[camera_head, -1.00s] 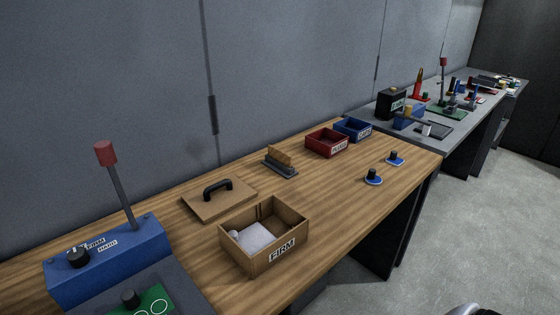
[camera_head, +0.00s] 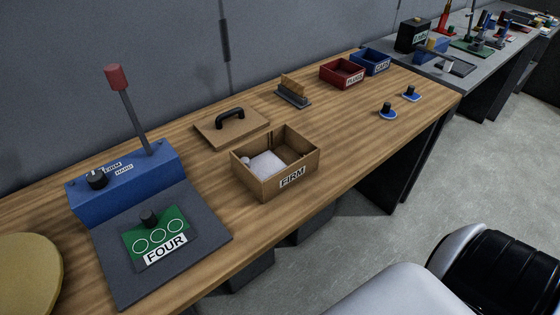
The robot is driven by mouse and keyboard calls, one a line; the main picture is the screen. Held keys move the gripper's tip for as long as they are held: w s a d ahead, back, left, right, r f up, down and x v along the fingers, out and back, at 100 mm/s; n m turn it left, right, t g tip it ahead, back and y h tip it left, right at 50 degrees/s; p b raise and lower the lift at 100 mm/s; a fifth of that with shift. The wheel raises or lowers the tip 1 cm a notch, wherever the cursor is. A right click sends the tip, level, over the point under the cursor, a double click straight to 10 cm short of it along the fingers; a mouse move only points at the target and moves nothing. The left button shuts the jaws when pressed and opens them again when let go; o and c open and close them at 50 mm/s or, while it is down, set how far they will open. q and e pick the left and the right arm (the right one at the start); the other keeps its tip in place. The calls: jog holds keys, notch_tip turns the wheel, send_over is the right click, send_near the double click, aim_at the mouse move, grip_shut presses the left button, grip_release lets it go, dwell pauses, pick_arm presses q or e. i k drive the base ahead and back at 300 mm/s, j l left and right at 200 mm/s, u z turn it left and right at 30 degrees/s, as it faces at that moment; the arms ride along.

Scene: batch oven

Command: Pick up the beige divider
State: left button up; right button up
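Upright beige-tan pieces, which look like dividers (camera_head: 291,85), stand in a dark grey slotted holder (camera_head: 295,98) towards the back of the wooden bench. They overlap, so I cannot tell how many there are. An open tan box (camera_head: 262,186) labelled FIRM stands in front of them, with a white item (camera_head: 266,164) inside on its left side. Neither gripper is in view. Only white and black parts of my own arm show at the lower right, well away from the holder.
A tan lid (camera_head: 229,132) with a black handle lies left of the holder. Red (camera_head: 341,76) and blue (camera_head: 376,63) bins stand to its right, with two blue-based black knobs (camera_head: 388,110) nearer the edge. A blue lever unit (camera_head: 125,185) occupies the left. Bare bench lies right of the FIRM box.

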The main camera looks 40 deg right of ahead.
aim_at(293, 86)
jog(key=k+l+u, duration=0.1)
jog(key=l, duration=0.35)
jog(key=k+l+u, duration=0.1)
jog(key=l, duration=0.3)
jog(key=k+l, duration=0.1)
jog(key=l, duration=0.3)
jog(key=k+l+u, duration=0.15)
jog(key=l, duration=0.3)
jog(key=k+l+u, duration=0.1)
jog(key=l, duration=0.3)
jog(key=k+l+u, duration=0.1)
jog(key=l, duration=0.3)
jog(key=k+l+u, duration=0.1)
jog(key=l, duration=0.25)
jog(key=k, duration=0.1)
